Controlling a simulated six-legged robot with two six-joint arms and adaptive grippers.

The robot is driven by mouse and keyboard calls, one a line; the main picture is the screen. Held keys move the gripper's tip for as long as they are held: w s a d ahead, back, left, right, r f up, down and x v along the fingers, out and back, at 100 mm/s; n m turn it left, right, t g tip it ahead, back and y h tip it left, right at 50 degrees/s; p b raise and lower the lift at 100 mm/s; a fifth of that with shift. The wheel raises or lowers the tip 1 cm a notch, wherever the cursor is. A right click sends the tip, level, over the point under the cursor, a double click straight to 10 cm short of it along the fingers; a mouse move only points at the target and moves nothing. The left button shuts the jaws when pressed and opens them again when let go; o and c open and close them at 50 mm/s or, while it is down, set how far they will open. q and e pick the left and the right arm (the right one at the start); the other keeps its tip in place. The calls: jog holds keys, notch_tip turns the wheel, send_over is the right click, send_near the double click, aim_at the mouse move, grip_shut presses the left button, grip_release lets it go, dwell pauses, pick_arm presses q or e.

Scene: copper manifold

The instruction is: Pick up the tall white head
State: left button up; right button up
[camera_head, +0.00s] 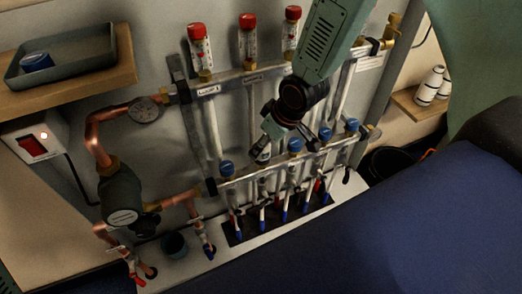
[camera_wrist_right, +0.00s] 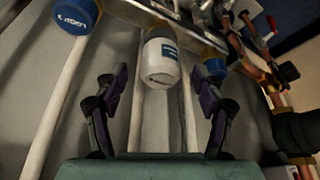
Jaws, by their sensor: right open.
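A white head (camera_wrist_right: 162,62) with a blue label sits at the manifold's lower bar, centred in the right wrist view. In the head view only a small pale part of it (camera_head: 262,153) shows below my gripper. My right gripper (camera_head: 272,138) reaches down from the top in front of the manifold. Its fingers (camera_wrist_right: 160,78) are open, one on each side of the white head, with visible gaps and nothing held. Two white heads (camera_head: 433,84) with dark bands stand on the small right shelf. My left gripper is not in view.
Blue caps (camera_head: 226,168) line the manifold's lower bar (camera_head: 240,180), close beside the white head. Red-capped flow meters (camera_head: 200,46) stand on the upper bar. Copper pipework (camera_head: 97,137) and a pump are at left. A grey tray (camera_head: 62,62) rests on the upper-left shelf.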

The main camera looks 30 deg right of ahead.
jog(key=shift+x, duration=1.15)
jog(key=shift+w+f, duration=0.2)
jog(key=shift+f, duration=0.25)
jog(key=shift+s+a+r, duration=0.15)
jog(key=c, duration=1.3)
notch_tip(320, 180, up, 10)
jog(key=p, duration=0.5)
jog(key=shift+p, duration=0.4)
